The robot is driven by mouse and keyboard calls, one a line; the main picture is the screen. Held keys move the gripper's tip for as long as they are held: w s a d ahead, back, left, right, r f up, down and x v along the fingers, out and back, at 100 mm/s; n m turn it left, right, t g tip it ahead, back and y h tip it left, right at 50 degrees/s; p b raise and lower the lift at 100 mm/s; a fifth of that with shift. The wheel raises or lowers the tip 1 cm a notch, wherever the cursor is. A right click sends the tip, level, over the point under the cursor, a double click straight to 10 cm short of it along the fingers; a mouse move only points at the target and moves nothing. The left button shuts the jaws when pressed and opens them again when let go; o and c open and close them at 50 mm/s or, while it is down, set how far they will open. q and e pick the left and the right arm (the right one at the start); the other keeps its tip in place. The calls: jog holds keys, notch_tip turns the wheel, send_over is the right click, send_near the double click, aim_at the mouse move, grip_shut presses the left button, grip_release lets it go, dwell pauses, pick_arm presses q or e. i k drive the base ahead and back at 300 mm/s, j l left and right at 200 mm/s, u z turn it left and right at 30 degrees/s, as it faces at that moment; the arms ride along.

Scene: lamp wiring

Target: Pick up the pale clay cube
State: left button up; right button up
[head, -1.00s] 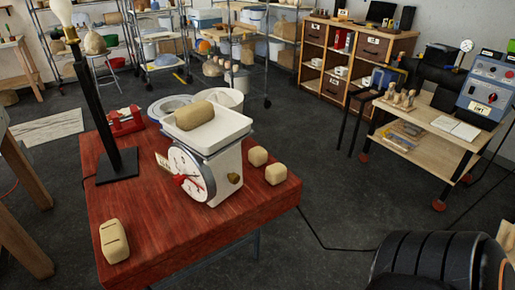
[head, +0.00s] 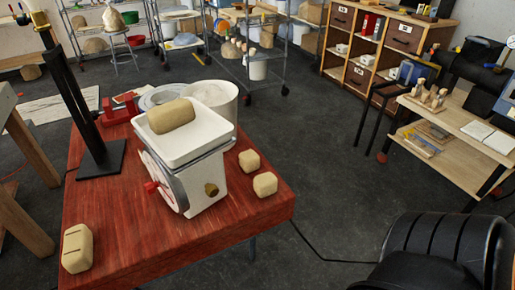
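Two small pale clay cubes sit on the red wooden table to the right of the kitchen scale. One cube (head: 249,160) is farther back and the other cube (head: 265,184) is nearer the table's right edge; they look alike and stand slightly apart. A larger clay block (head: 77,248) with dark grooves on top lies at the table's front left corner. Neither of my grippers is in view.
The white scale (head: 205,190) carries a clay roll (head: 171,116) in its tray. A black lamp stand (head: 98,150), a red tool (head: 118,111) and bowls stand behind and left. The table's (head: 150,245) front middle is clear.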

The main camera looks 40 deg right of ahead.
aim_at(249, 161)
jog(key=l, duration=1.8)
jog(key=i, duration=0.05)
